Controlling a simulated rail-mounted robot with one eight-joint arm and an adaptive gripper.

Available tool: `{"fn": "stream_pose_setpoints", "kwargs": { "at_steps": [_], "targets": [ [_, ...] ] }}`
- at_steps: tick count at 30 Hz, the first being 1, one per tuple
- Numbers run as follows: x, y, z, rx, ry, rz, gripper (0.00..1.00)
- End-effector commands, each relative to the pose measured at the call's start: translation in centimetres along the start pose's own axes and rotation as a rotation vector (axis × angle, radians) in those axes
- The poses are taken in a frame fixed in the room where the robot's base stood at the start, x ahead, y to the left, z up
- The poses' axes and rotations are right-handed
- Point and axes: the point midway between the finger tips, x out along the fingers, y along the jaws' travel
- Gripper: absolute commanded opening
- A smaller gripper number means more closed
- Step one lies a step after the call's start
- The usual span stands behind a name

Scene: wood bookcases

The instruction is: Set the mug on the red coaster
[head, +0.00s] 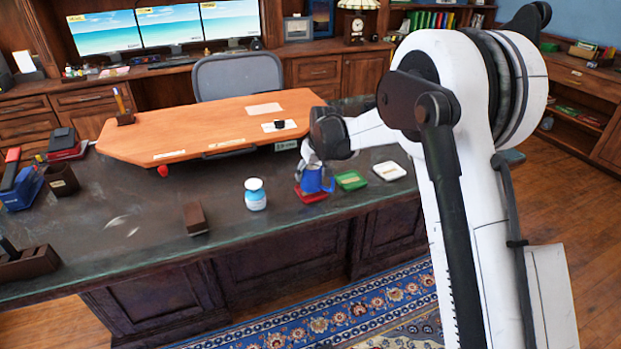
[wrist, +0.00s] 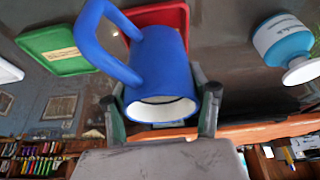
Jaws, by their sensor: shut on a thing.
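The blue mug (head: 312,181) is at the front part of the dark desk in the head view, and it fills the middle of the wrist view (wrist: 160,65). My gripper (head: 312,163) is shut on the mug, with a finger on either side of it in the wrist view (wrist: 158,95). The red coaster (head: 313,197) shows beneath the mug in the head view, and part of it shows behind the mug in the wrist view (wrist: 158,16). The mug hides much of the coaster. I cannot tell whether the mug touches it.
A green coaster (head: 350,181) and a white coaster (head: 389,171) lie to the right of the red one. A blue and white jar (head: 255,196) stands to the left, with a brown block (head: 195,218) farther left. An orange-brown desk board (head: 205,125) lies behind.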

Motion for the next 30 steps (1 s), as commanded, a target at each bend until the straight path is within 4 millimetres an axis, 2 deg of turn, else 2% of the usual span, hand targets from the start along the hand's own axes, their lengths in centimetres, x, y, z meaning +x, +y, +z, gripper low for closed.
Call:
{"fn": "stream_pose_setpoints", "kwargs": {
  "at_steps": [4,15,16,20,30],
  "targets": [
    [1.7,0.0,0.7,0.0,0.0,0.0,0.18],
    [2.0,0.0,0.8,0.0,0.0,0.0,0.18],
    [2.1,0.0,0.9,0.0,0.0,0.0,0.55],
    [2.0,0.0,0.8,0.0,0.0,0.0,0.73],
    [1.7,0.0,0.7,0.0,0.0,0.0,0.73]
  ]
}}
